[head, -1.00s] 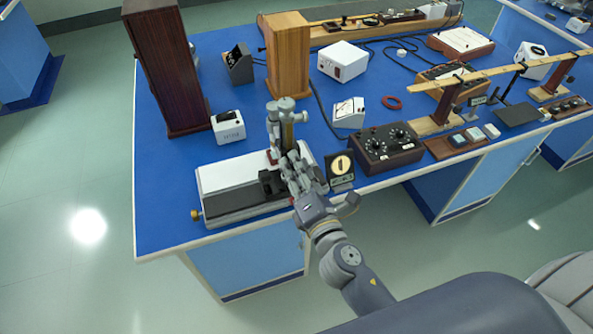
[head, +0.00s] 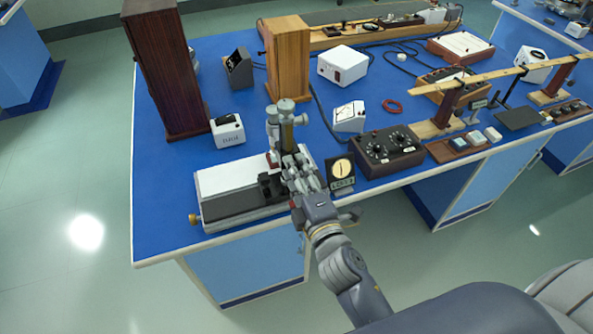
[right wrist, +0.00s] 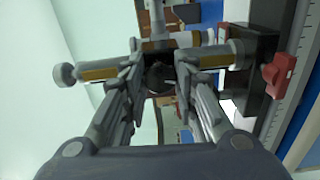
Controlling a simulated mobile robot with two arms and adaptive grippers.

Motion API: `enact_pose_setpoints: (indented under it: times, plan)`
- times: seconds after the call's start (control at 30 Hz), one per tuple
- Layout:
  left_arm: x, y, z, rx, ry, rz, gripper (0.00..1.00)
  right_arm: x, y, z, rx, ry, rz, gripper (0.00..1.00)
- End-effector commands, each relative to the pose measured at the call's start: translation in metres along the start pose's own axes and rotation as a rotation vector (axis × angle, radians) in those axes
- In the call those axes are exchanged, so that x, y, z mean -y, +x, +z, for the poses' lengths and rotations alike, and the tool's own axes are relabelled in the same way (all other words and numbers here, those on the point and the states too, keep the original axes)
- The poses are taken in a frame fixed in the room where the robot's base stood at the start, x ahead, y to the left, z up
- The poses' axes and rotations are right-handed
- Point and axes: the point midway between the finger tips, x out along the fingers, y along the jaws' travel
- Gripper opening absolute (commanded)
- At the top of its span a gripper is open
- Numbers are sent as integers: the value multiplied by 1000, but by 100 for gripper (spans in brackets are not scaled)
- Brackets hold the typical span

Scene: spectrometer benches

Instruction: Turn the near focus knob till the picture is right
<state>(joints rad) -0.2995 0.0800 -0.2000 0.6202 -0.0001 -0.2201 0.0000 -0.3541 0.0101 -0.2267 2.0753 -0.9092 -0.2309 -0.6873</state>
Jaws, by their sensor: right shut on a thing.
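The microscope-like instrument (head: 287,120) has an upright brass and grey column beside a long white-topped bench unit (head: 235,178). My right gripper (head: 297,172) is at the near side of the column's foot, its fingers closed around the near focus knob, which the hand mostly hides in the head view. In the right wrist view a dark round knob (right wrist: 160,77) sits between the two fingers. The picture is on a small dark panel (head: 341,184) just right of the gripper: a pale yellow disc, its fine detail too small to read. My left gripper is not in view.
A black control box (head: 388,152) with dials stands right of the panel. A white switch box (head: 227,129) and a tall dark wooden cabinet (head: 165,70) stand behind the bench unit. A red clamp knob (right wrist: 278,75) is close to the fingers in the wrist view.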

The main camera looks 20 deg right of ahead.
Motion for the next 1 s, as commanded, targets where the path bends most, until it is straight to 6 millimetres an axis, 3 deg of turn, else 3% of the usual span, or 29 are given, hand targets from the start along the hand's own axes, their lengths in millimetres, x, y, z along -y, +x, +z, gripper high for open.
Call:
enact_pose_setpoints:
  times: [0.47, 0.5, 0.57, 1.0]
  plan:
    - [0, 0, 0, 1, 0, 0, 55, 0, 0, 1, 3, 11, -2, 3]
    - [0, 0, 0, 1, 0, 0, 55, 0, 0, 1, 3, 11, -1, 36]
    - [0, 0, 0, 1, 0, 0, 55, 0, 0, 1, 2, 11, -1, 48]
    - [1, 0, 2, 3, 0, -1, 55, 1, -6, 0, 1, 12, -2, 48]
